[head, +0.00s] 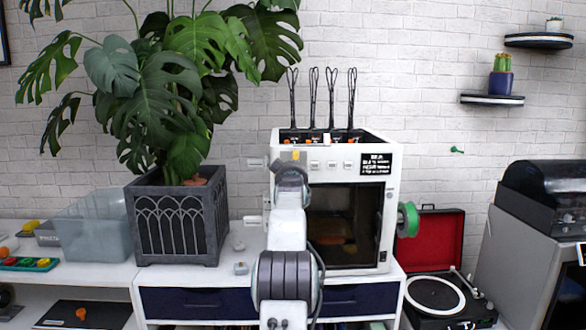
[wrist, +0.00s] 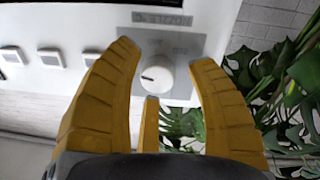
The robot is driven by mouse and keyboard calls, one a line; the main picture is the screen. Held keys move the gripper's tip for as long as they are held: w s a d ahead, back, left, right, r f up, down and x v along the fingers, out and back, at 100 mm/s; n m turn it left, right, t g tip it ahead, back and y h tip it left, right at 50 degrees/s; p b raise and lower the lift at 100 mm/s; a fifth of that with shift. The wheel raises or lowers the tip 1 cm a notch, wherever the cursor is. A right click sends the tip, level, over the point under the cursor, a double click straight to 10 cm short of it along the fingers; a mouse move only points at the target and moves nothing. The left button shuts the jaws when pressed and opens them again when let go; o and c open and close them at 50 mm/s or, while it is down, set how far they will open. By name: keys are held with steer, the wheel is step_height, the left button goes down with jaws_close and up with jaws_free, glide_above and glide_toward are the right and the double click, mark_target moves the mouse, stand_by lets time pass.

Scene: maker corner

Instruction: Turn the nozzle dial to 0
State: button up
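The nozzle dial (wrist: 154,79) is a round white knob with a dark pointer mark, on a grey plate (wrist: 185,48) whose lettering appears upside down in the wrist view. The mark lies on the knob's left part there; I cannot read the scale. My gripper (wrist: 166,58) has yellow ribbed fingers, open and spread on either side of the dial, with visible gaps to it. In the head view my gripper (head: 293,158) is at the upper left of the white 3D printer (head: 348,163), and my arm hides the dial.
Square buttons (wrist: 48,57) sit beside the dial plate. A monstera in a dark planter (head: 178,225) stands left of the printer, its leaves near my gripper in the wrist view. A green spool (head: 408,219) is on the printer's right side, near an open red record player (head: 436,245).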

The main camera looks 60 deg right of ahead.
steer(key=shift+o, duration=0.2)
steer(key=shift+s, duration=0.1)
steer(key=v, duration=1.2)
stand_by(0.3)
stand_by(0.4)
